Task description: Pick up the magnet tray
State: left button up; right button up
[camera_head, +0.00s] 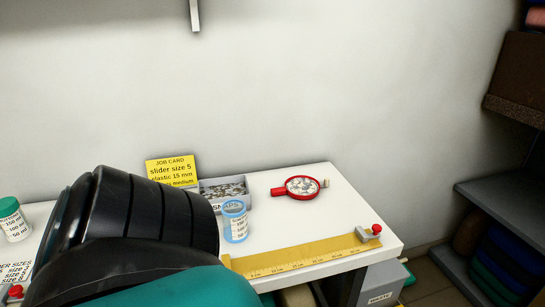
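A round red dish with a short handle, which looks like the magnet tray (286,191), lies on the white tabletop toward the back right. Its handle points left, and small grey metal-looking pieces lie in it. Neither gripper shows in the head view. A large black ribbed and teal arm part, mine, fills the lower left and hides much of the table there.
A grey box of small parts (245,183), a yellow job card (170,165) and a blue-lidded jar (235,225) stand left of the tray. A yellow ruler (300,256) lines the front edge. A green-lidded jar (14,222) stands far left.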

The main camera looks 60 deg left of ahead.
aim_at(301, 187)
jog(key=u, duration=1.75)
jog(key=l, duration=0.1)
